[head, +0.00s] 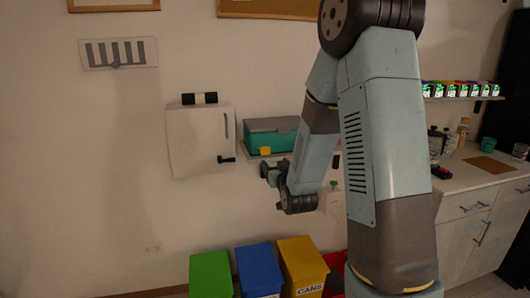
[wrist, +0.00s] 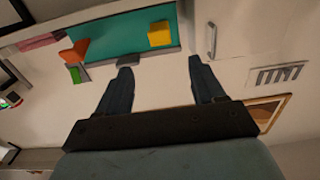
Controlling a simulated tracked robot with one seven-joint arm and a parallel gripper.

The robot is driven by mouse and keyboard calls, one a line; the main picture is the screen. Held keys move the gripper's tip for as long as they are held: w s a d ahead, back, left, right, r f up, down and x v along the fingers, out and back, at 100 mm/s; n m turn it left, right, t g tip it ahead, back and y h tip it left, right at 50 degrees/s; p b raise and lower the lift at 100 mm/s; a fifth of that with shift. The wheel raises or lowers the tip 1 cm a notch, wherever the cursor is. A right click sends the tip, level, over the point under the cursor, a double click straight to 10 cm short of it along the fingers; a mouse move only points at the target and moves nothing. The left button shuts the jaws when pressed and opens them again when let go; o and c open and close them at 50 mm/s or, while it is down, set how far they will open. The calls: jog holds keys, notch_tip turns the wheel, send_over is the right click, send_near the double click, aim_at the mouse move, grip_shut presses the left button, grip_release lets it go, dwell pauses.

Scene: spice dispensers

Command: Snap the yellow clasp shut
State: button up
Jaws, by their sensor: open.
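The yellow clasp (head: 265,151) is a small block low on the front of a teal box (head: 284,141) with a grey lid (head: 272,125). In the wrist view the yellow clasp (wrist: 160,34) lies ahead of my fingers, roughly between their lines, against the teal face (wrist: 115,42). My gripper (head: 268,171) is just below the box in the head view. In the wrist view my gripper (wrist: 160,66) has its two dark fingers wide apart, with nothing between them. The fingers do not appear to touch the clasp. I cannot tell how far the clasp is closed.
A white wall cabinet (head: 198,140) with a dark handle hangs left of the box. Green (head: 210,274), blue (head: 259,269) and yellow (head: 302,265) bins stand below. A counter (head: 483,175) is at right. An orange and green item (wrist: 74,53) is near the box in the wrist view.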

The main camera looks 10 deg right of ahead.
aim_at(265, 151)
jog(key=w, duration=1.3)
jog(key=shift+w, duration=0.25)
jog(key=shift+c, duration=0.5)
grip_shut()
jog(key=shift+a, duration=0.15)
